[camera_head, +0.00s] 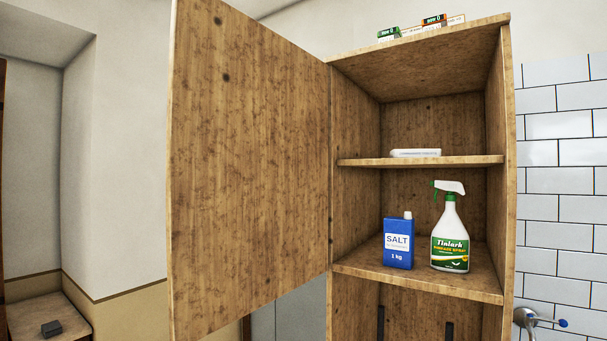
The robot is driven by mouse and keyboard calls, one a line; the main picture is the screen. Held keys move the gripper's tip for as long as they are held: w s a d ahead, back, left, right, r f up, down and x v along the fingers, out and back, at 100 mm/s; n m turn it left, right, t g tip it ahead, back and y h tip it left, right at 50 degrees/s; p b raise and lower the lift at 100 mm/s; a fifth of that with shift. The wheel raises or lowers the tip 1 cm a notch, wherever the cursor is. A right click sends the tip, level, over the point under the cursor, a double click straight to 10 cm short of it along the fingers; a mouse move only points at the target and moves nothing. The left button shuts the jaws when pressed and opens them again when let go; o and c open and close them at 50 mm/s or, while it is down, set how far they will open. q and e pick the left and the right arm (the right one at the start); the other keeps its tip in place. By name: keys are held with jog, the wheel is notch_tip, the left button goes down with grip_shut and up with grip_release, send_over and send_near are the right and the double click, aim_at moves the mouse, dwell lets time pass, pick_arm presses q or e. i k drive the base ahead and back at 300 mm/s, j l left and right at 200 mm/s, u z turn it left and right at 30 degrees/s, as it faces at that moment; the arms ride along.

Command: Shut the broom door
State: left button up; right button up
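A tall brown wooden cabinet (507,170) stands right of centre in the head view. Its upper door (250,160) is hinged on the left side and swung wide open toward the left. The door's lower edge runs down toward the bottom left. Behind the opening are a middle shelf (460,160) and a lower shelf (350,266). Neither of my grippers is in view.
A blue salt pack (398,255) and a white spray bottle (450,245) stand on the lower shelf. A white flat item (415,153) lies on the middle shelf. Small boxes (434,21) sit on top. White tiles (560,180) are at right. A ledge (35,318) is at lower left.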

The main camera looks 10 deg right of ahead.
aim_at(247, 131)
jog(key=i+j+z, duration=0.15)
jog(key=z, duration=0.25)
jog(key=i+j+z, duration=0.1)
jog(key=j+z, duration=0.15)
jog(key=z, duration=0.15)
jog(key=j+z, duration=0.2)
jog(key=z, duration=0.2)
jog(key=i+j+z, duration=0.1)
jog(key=j+z, duration=0.6)
jog(key=j, duration=1.65)
jog(key=z, duration=0.45)
jog(key=j+z, duration=0.15)
jog(key=z, duration=0.75)
jog(key=j+z, duration=0.15)
jog(key=z, duration=0.3)
jog(key=k+j+z, duration=0.1)
jog(key=j+z, duration=0.25)
jog(key=k+j+z, duration=0.3)
jog(key=j, duration=0.25)
jog(key=k+j+z, duration=0.1)
jog(key=j+z, duration=0.25)
jog(key=k+j+z, duration=0.3)
jog(key=i+j, duration=0.05)
jog(key=j, duration=0.05)
